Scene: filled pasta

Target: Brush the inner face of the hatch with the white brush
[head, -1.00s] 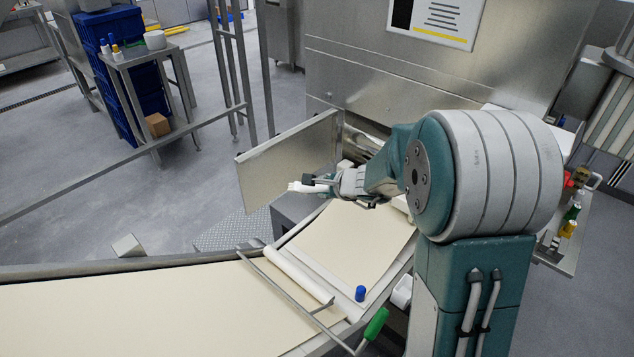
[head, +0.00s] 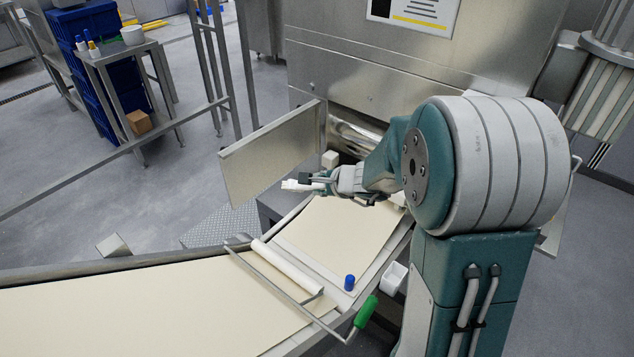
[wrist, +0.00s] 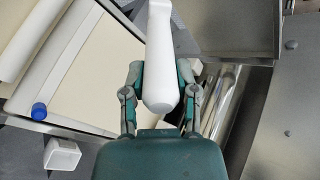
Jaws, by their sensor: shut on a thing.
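The hatch (head: 268,158) is a flat metal door panel standing open from the steel machine in the head view. It also shows at the top right of the wrist view (wrist: 238,25). The bristles are not clearly seen.
Below is a conveyor with pasta sheets (head: 335,235), a roller (head: 287,264), a blue cap (head: 349,282) and a green handle (head: 366,311). A white tub (head: 393,277) is beside the belt. The machine's opening (head: 358,137) lies right of the hatch. Rails and a trolley (head: 120,55) stand farther left.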

